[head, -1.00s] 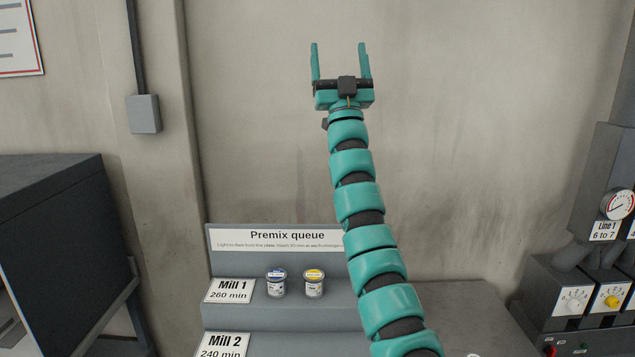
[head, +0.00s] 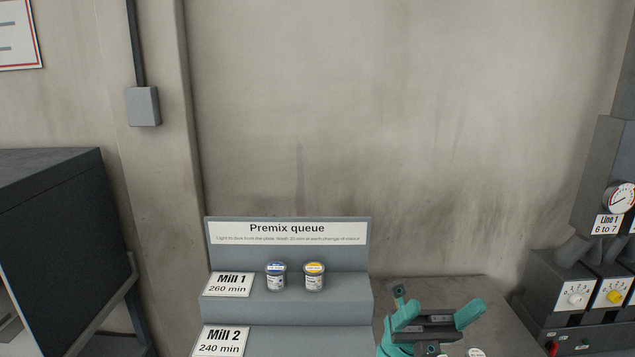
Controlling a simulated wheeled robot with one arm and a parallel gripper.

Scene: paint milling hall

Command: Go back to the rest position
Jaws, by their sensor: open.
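My gripper (head: 438,314) is low in the head view, right of the stepped rack, over the grey bench top. Its two teal fingers are spread apart with nothing between them. Most of my arm is out of the picture below.
The Premix queue rack (head: 340,258) stands left of my gripper. A blue-lidded can (head: 276,278) and a yellow-lidded can (head: 314,278) stand on its Mill 1 step. A control unit with knobs and a gauge (head: 621,198) is at the right. A dark cabinet (head: 60,240) is at the left.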

